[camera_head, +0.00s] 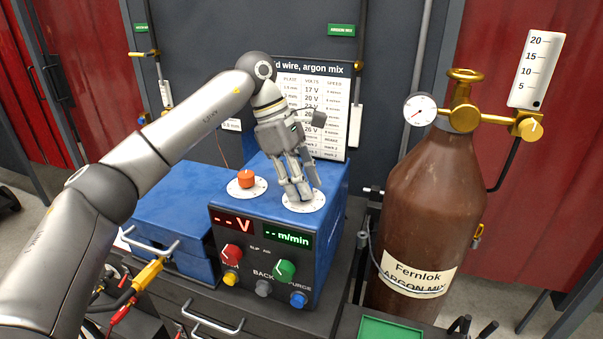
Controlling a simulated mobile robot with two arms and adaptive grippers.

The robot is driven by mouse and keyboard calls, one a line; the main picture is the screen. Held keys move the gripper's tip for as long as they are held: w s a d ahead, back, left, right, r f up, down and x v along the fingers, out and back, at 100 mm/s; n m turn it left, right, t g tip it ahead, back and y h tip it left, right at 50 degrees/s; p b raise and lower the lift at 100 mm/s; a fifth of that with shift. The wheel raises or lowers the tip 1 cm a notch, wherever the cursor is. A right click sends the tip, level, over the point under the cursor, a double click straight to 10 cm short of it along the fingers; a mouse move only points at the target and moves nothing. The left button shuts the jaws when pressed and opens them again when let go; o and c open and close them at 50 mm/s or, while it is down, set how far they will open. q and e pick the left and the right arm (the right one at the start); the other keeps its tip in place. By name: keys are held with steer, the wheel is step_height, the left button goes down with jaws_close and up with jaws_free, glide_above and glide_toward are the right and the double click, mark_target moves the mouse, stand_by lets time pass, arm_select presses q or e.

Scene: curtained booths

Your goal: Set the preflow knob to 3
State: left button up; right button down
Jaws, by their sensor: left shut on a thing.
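A blue welding machine (333,208) stands on a dark cart. Its top has two white dial plates. The left plate (237,190) carries an orange knob (246,178). My left gripper (297,190) reaches down from above to the right plate (304,205), its fingers closed on the knob there. That knob is hidden by the fingers, so its pointer setting cannot be read. The dial markings are too small to read, so I cannot tell which top knob is preflow. My right gripper is not in view.
The machine's front has a red knob (232,254), a green knob (284,270), several buttons and two displays showing dashes. A brown argon cylinder (430,200) with gauge and flow tube stands to the right. A settings chart (335,75) stands behind. Blue boxes (175,215) lie left.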

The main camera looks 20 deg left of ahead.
arm_select(q)
steer(key=shift+w+r+m+g+p, duration=0.15)
steer(key=shift+m+g+p, duration=0.35)
steer(key=shift+m, duration=0.6)
steer(key=o, duration=1)
steer(key=v, duration=1.1)
steer(key=shift+r, duration=0.45)
